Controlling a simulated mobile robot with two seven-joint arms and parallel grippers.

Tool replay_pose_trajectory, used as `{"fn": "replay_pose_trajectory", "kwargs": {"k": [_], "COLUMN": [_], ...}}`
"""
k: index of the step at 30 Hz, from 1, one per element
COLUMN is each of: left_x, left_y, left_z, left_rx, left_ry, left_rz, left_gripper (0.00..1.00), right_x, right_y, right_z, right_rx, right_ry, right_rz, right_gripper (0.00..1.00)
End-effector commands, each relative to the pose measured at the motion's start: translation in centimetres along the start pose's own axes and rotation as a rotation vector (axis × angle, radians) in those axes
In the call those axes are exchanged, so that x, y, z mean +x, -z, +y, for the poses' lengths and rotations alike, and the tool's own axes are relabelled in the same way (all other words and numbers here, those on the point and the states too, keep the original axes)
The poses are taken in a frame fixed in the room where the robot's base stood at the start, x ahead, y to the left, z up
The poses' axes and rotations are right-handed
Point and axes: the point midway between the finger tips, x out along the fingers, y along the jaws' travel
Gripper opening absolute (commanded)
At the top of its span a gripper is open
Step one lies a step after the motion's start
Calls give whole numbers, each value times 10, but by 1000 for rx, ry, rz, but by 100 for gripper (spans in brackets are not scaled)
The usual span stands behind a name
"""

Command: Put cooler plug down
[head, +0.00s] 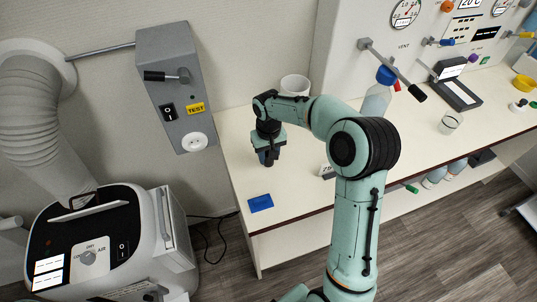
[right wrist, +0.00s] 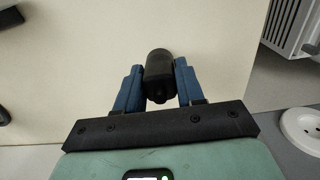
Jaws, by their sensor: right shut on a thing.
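My right gripper (head: 268,158) is over the left end of the counter (head: 290,205), pointing down. In the right wrist view, its two blue fingers are shut on a black cylindrical cooler plug (right wrist: 158,70), which sits between them. In the head view the plug is mostly hidden by the gripper. I cannot tell whether it touches the counter. A flat blue patch (head: 260,203) lies near the counter's front left edge, just in front of the gripper. The cooler (head: 105,240) stands on the floor at the left. My left gripper is not in view.
A grey box with a round white socket (head: 194,142) hangs on the wall left of the counter. A white cup (head: 295,86) stands behind the gripper. A blue-capped bottle (head: 376,100) and a small marked block (head: 327,171) are to the right. The counter around the patch is clear.

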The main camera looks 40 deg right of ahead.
Motion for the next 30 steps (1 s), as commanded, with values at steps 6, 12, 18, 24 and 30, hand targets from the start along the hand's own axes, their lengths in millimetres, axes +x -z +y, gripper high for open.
{"fn": "replay_pose_trajectory", "kwargs": {"k": [6,12,18,24,30], "left_x": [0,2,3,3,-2], "left_y": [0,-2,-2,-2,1], "left_z": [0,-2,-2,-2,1], "left_rx": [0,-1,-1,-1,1], "left_ry": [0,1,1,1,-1], "left_rz": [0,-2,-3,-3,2], "left_gripper": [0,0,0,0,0], "right_x": [1,6,7,7,-5], "right_y": [0,0,0,0,1], "right_z": [0,0,0,0,0], "right_rx": [0,1,1,1,1], "right_ry": [0,0,0,0,1], "right_rz": [1,0,0,1,4], "right_gripper": [0,0,63,63,63]}}
